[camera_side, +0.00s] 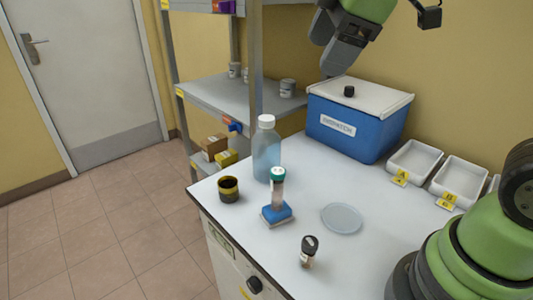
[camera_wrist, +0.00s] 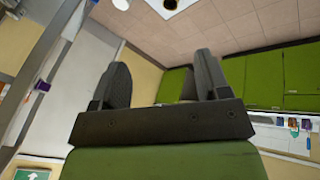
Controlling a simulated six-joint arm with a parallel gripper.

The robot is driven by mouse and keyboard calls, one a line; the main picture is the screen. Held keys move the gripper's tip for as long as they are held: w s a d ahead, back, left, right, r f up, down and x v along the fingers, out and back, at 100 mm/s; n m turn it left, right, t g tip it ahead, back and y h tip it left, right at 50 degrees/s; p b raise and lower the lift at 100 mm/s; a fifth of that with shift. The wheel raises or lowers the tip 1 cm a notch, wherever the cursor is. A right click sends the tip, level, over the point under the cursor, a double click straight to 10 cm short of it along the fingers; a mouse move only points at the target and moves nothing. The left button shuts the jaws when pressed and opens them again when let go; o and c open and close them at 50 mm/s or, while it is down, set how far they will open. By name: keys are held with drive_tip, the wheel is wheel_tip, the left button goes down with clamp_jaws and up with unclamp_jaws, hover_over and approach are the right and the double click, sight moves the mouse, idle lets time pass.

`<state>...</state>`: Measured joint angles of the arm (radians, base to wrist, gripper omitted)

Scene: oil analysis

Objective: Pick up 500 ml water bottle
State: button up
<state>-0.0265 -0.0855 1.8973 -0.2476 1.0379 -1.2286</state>
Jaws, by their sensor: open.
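The water bottle (camera_side: 266,150) is a clear bluish bottle with a white cap. It stands upright on the white worktop in the side view, near the worktop's far left edge. My gripper (camera_side: 327,70) is at the top of the side view, above and to the right of the bottle and well apart from it. In the wrist view my gripper (camera_wrist: 163,88) shows two dark fingers spread apart with nothing between them. I cannot make out the bottle in the wrist view.
A green-capped tube in a blue holder (camera_side: 277,213) stands just in front of the bottle. A dark jar (camera_side: 229,190), glass dish (camera_side: 342,218) and small vial (camera_side: 308,251) are nearby. A blue box (camera_side: 354,126), white trays (camera_side: 414,160) and metal shelves (camera_side: 217,91) stand behind.

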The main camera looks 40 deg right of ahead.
drive_tip(key=w+f+n+g, duration=0.1)
drive_tip(key=w+f+n, duration=0.2)
drive_tip(key=w+n, duration=0.4)
drive_tip(key=n+g+h, duration=0.1)
drive_tip(key=n+h, duration=0.1)
drive_tip(key=n, duration=0.9)
approach(267, 118)
drive_tip(key=a, duration=0.1)
drive_tip(key=x, duration=0.5)
drive_tip(key=shift+w, duration=0.1)
drive_tip(key=x, duration=0.3)
drive_tip(key=d+x, duration=0.1)
drive_tip(key=x, duration=0.1)
drive_tip(key=shift+f, duration=0.35)
clamp_jaws()
